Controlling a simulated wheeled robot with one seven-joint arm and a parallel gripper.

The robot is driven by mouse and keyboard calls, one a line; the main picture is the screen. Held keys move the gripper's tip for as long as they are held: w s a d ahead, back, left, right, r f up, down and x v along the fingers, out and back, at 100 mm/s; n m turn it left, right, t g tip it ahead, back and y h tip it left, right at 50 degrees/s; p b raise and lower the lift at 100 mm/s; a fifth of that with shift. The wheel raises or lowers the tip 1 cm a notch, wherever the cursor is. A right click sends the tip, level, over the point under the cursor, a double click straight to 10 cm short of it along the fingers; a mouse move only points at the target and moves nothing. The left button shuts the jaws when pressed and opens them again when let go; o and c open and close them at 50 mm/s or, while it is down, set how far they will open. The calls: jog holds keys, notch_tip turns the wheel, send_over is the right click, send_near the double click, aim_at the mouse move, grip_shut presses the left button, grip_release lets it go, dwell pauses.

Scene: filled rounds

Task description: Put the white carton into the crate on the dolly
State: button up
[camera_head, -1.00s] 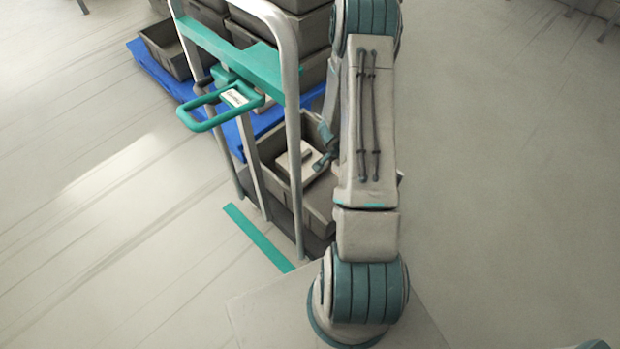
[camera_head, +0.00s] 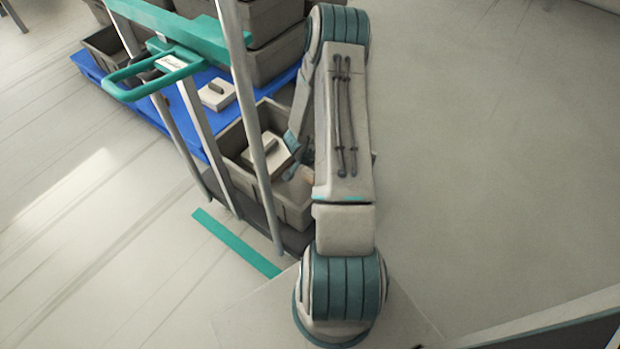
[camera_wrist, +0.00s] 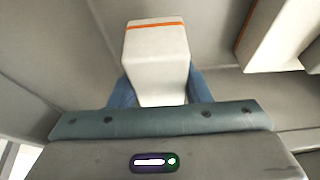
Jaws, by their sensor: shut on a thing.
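My gripper (camera_wrist: 157,92) is shut on a white carton (camera_wrist: 157,58) with an orange stripe, held between its blue fingers in the wrist view. Grey crate walls (camera_wrist: 40,60) surround the carton there; whether it touches the crate floor I cannot tell. In the head view the grey crate (camera_head: 290,208) stands on the low dark dolly (camera_head: 243,215), behind the metal posts. My arm reaches to the crate's right side and hides part of it. The held carton cannot be clearly told apart in the head view.
A pale box with a dark top (camera_head: 266,152) lies in the crate. Another white carton (camera_wrist: 275,35) shows at right in the wrist view. A similar pale box (camera_head: 217,95) lies on the blue pallet (camera_head: 195,130) among stacked grey crates (camera_head: 275,50). The floor at right is clear.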

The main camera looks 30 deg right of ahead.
jog(key=shift+f+b, duration=0.95)
jog(key=shift+f, duration=1.6)
jog(key=shift+f, duration=0.2)
jog(key=o, duration=1.1)
jog(key=shift+r, duration=0.15)
jog(key=shift+a+r, duration=0.1)
jog(key=shift+r, duration=0.25)
jog(key=p+v, duration=0.5)
jog(key=v, duration=0.6)
jog(key=shift+a+r, duration=0.15)
